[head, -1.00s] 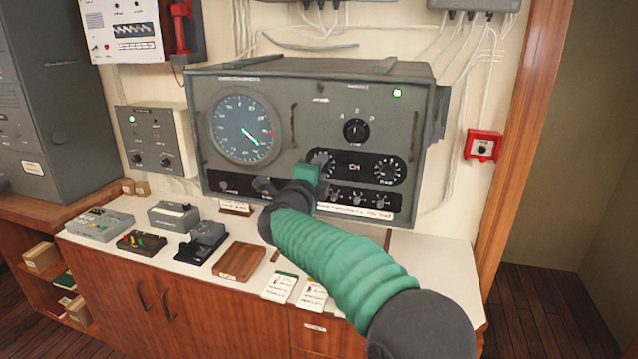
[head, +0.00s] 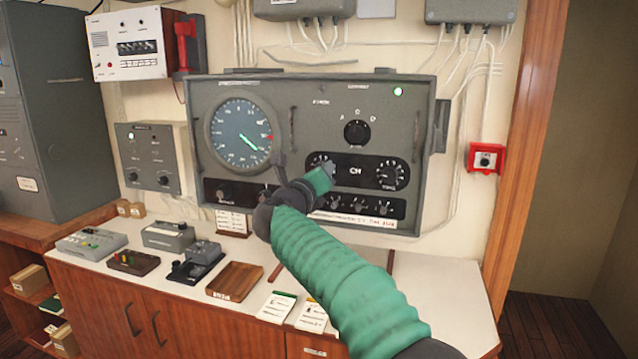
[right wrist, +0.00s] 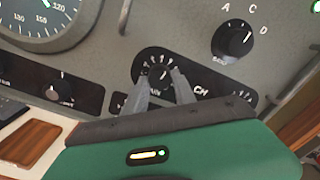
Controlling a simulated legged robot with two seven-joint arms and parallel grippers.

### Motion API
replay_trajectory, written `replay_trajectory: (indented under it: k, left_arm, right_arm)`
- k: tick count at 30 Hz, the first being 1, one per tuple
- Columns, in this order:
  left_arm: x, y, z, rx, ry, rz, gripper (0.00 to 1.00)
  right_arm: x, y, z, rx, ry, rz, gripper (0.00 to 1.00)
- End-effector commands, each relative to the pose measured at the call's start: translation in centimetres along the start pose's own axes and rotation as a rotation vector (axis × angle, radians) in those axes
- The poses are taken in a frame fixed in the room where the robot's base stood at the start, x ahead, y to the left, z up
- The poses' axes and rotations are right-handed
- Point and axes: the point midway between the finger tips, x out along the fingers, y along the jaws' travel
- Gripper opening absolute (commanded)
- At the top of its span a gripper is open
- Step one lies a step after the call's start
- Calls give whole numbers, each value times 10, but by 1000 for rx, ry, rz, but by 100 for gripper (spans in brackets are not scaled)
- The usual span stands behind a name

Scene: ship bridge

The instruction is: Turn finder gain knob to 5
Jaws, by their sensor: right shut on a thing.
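The finder gain knob (right wrist: 160,73) is a small dark knob with a white pointer line, on a black scale plate at the lower middle of the grey console (head: 318,100). In the right wrist view the pointer leans to the upper right; the scale numbers are too small to read surely. My right gripper (right wrist: 161,82) is shut on this knob, one grey finger on each side. In the head view my right gripper (head: 328,167) reaches the panel from below and covers most of the knob. My left gripper is not in view.
A lettered selector knob (head: 357,132) sits above, and another scaled knob (head: 390,175) sits to the right. A row of small knobs (head: 361,203) lies below. A round dial (head: 241,134) is at left. The desk holds a wooden tray (head: 234,281) and cards (head: 276,306).

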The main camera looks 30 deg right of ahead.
Motion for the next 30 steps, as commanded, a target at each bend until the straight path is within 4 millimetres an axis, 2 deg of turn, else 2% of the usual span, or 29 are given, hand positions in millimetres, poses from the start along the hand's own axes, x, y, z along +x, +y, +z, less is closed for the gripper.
replay_trajectory:
  k: [1,10,23,24,28,30]
  left_arm:
    - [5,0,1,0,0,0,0]
    - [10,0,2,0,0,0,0]
    - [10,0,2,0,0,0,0]
    - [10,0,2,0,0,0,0]
    - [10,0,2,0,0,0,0]
    - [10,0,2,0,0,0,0]
  right_arm:
    - [1,7,-7,18,11,7,0]
    - [1,6,-6,95,12,7,0]
    - [1,7,-6,102,12,8,0]
    - [1,7,-6,102,13,8,36]
    - [1,6,-4,103,10,6,53]
    - [1,4,-4,103,8,5,53]
